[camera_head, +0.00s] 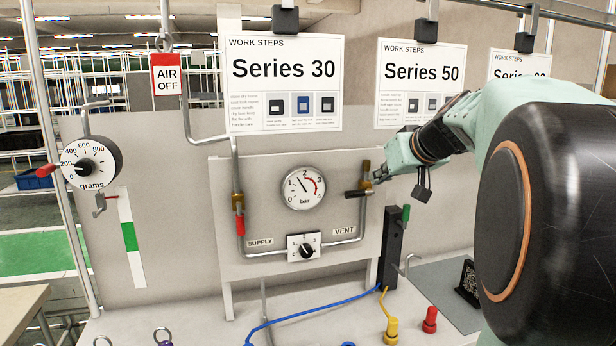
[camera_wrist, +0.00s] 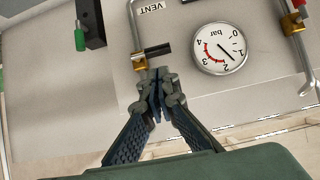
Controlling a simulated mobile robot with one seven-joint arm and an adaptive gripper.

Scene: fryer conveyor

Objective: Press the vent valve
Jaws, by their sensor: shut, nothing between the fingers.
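The vent valve (camera_head: 365,184) is a brass fitting with a short black handle, on the pipe at the right of the grey panel, above the VENT label (camera_head: 344,231). In the wrist view the vent valve's brass body (camera_wrist: 139,61) and black handle (camera_wrist: 158,50) lie just beyond my fingertips. My gripper (camera_head: 379,177) is shut and empty, close to the right side of the valve. In the wrist view my gripper's closed fingertips (camera_wrist: 157,76) overlap the fitting's lower edge; I cannot tell whether they touch it.
A pressure gauge (camera_head: 304,188) and a selector knob (camera_head: 304,247) sit left of the valve. The supply valve (camera_head: 239,215) has a red handle. Hanging signs (camera_head: 283,82) are above the panel.

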